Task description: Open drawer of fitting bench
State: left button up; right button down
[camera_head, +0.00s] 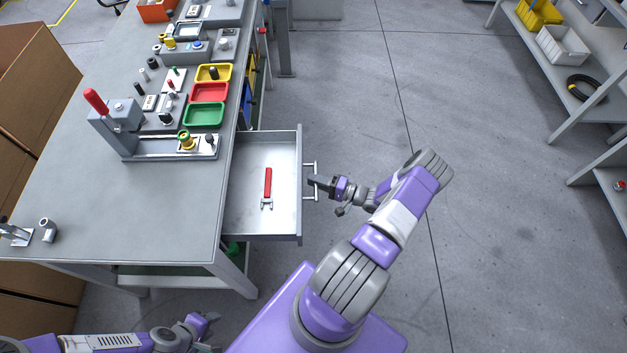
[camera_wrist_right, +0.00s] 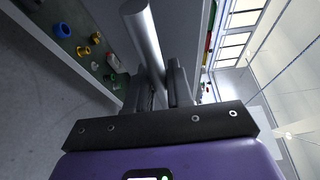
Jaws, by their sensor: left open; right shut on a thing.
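The fitting bench (camera_head: 75,180) stands at the left in the head view. Its drawer (camera_head: 235,210) is pulled out to the right, and a red-handled wrench (camera_head: 267,187) lies inside. The drawer handle (camera_head: 311,165) is a pale bar on the drawer's right front. My right gripper (camera_head: 314,183) is shut on this handle. In the right wrist view the handle bar (camera_wrist_right: 143,40) runs down between the two fingers (camera_wrist_right: 162,85). My left gripper (camera_head: 208,328) is open and empty at the bottom, below the bench's front edge.
On the bench stand a press with a red lever (camera_head: 97,101), a green tray (camera_head: 205,117), a red tray (camera_head: 210,92) and a yellow tray (camera_head: 213,73). Shelves (camera_head: 570,70) with bins stand at the upper right. The floor (camera_head: 500,230) to the right is clear.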

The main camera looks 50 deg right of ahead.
jog(key=c, duration=1.1)
grip_release()
jog(key=v, duration=0.7)
jog(key=shift+s+p, duration=0.3)
jog(key=shift+p, duration=0.05)
jog(key=shift+s, duration=0.1)
